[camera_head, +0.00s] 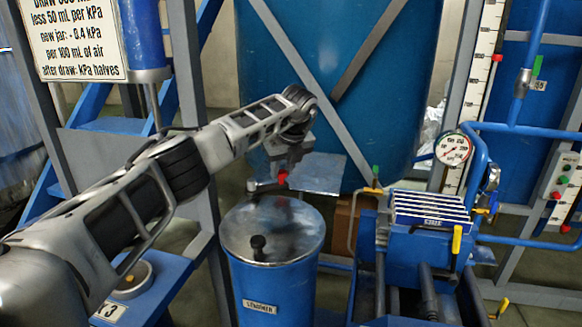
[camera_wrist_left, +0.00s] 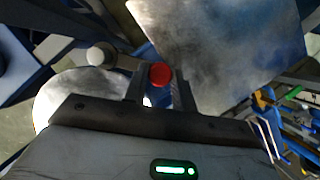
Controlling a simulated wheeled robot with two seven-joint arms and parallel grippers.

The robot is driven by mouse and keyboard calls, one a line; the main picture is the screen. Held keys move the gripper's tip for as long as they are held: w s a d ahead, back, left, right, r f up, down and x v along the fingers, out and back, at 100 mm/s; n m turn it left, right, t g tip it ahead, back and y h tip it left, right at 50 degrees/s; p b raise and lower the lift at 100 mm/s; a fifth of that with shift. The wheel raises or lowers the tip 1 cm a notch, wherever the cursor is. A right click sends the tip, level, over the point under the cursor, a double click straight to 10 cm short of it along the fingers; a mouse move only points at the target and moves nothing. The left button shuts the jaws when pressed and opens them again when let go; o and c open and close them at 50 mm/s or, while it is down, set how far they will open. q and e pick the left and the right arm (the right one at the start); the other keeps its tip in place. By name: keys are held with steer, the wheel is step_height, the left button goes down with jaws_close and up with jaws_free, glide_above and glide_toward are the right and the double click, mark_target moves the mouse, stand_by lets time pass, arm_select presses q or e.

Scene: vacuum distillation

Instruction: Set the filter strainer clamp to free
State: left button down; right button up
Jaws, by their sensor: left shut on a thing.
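The filter strainer (camera_head: 275,285) is a blue drum with a shiny metal lid (camera_head: 290,232) and a label on its front. Its clamp (camera_head: 262,185) is a grey lever at the back of the lid, with a red knob (camera_head: 282,177) at its right end. The red knob also shows in the left wrist view (camera_wrist_left: 160,75), between my fingertips. My left gripper (camera_head: 283,172) reaches down over the back of the lid and is shut on the red knob. The grey lever (camera_wrist_left: 118,60) runs left from the knob to a round pivot. My right gripper is out of view.
A large blue tank (camera_head: 350,90) with grey braces is behind. Right of the drum is a blue machine (camera_head: 425,225) with pipes, handles and a gauge (camera_head: 453,149). A printed sign (camera_head: 77,40) hangs upper left.

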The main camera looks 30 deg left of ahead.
arm_select(q)
steer(key=shift+w+a+r+n, duration=0.1)
steer(key=shift+w+a+n, duration=0.1)
steer(key=shift+n, duration=0.1)
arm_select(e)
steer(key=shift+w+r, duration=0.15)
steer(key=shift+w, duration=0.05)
arm_select(q)
steer(key=c, duration=1.2)
jaws_free()
steer(key=shift+o, duration=0.2)
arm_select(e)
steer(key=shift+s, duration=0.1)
arm_select(q)
steer(key=shift+d+r, duration=0.15)
steer(key=shift+r, duration=0.15)
steer(key=b+v, duration=0.1)
steer(key=v, duration=1.4)
steer(key=shift+d, duration=0.2)
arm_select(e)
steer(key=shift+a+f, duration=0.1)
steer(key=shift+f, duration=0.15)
